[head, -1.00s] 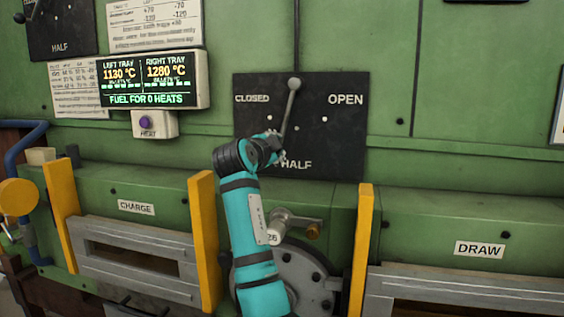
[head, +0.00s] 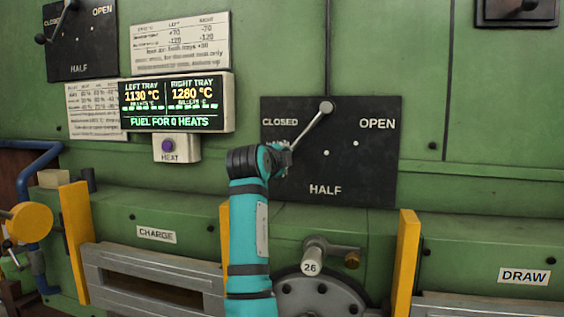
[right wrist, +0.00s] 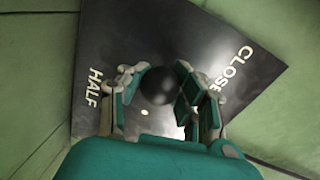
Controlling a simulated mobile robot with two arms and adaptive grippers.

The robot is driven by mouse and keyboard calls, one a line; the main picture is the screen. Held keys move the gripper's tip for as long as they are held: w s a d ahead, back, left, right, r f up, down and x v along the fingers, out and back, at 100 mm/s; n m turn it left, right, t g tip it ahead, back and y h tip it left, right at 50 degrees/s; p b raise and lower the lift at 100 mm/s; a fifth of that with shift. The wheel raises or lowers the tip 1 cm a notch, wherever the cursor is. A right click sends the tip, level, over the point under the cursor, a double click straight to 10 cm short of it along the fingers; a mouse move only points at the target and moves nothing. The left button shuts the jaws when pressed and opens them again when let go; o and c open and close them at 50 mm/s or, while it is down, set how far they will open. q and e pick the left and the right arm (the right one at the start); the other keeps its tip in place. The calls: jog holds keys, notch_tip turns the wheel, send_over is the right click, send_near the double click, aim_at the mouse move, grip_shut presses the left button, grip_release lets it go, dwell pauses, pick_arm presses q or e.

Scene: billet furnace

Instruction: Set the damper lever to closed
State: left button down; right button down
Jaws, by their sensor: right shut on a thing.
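The damper lever (head: 311,126) is a pale rod on a black plate (head: 362,160) marked CLOSED, OPEN and HALF. Its pivot is at the top of the plate, and the rod slopes down and left, its lower end just below the CLOSED label. My right gripper (head: 284,154) is at that lower end; its wrist hides part of it. In the right wrist view, the fingers of my right gripper (right wrist: 165,92) stand on both sides of the lever's dark round knob (right wrist: 158,85) and are shut on it. My left gripper is not in view.
A similar lever plate (head: 82,40) is at the upper left. A lit temperature display (head: 177,102) with a HEAT button box (head: 176,147) is left of my arm. Below are yellow posts (head: 407,262) and a round grey hub (head: 318,295). The plate's right side is clear.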

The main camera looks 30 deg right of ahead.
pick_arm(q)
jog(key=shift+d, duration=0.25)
pick_arm(e)
jog(key=shift+a+r, duration=0.1)
jog(key=shift+a, duration=0.1)
jog(key=c, duration=1.4)
grip_release()
jog(key=o, duration=0.5)
jog(key=shift+a+r, duration=0.15)
jog(key=shift+a, duration=0.1)
jog(key=shift+c, duration=0.2)
jog(key=shift+o, duration=0.4)
jog(key=shift+s+d, duration=0.1)
jog(key=shift+d, duration=0.1)
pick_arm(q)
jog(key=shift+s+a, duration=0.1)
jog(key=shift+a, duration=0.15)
pick_arm(e)
jog(key=v, duration=1.2)
jog(key=shift+a, duration=0.15)
